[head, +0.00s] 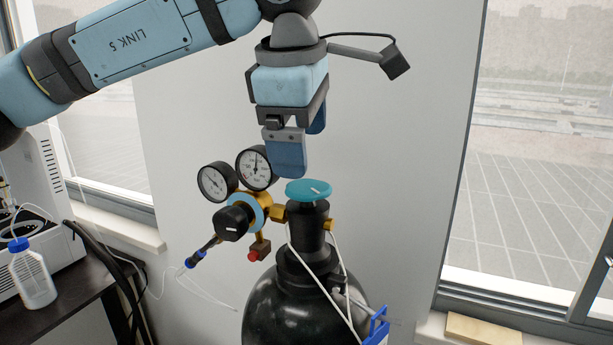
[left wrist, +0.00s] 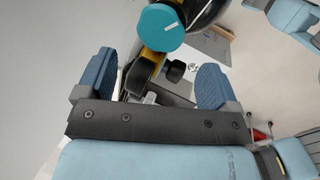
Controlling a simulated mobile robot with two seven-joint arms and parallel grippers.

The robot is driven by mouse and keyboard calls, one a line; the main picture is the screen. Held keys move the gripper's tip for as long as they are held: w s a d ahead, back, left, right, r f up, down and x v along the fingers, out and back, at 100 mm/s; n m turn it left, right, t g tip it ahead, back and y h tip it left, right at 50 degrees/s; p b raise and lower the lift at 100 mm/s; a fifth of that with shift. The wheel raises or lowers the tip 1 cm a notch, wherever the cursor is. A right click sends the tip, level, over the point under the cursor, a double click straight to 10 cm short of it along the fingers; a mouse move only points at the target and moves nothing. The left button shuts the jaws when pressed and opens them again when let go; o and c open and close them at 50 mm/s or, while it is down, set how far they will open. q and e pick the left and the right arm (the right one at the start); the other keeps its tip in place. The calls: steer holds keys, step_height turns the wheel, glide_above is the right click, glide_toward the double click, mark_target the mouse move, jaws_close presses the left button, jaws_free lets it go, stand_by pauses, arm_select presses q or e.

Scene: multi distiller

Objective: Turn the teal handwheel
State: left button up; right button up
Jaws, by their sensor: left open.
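The teal handwheel (head: 309,190) is a flat disc with a white mark, on top of the black gas cylinder (head: 300,305). My left gripper (head: 299,150) points down above the handwheel, a little to its left in the head view, and is apart from it. In the left wrist view the handwheel (left wrist: 161,27) is at the top, beyond the fingertips. My right gripper is not clearly in view.
A brass regulator (head: 262,212) with two round gauges (head: 254,168) and a black knob (head: 233,221) sits left of the handwheel. A white tube runs down the cylinder. A bottle (head: 34,275) stands on the dark table at left. The space right of the handwheel is clear.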

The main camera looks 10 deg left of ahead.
mark_target(306, 186)
arm_select(q)
steer(key=x, duration=0.6)
steer(key=shift+f, duration=0.25)
steer(key=c, duration=0.9)
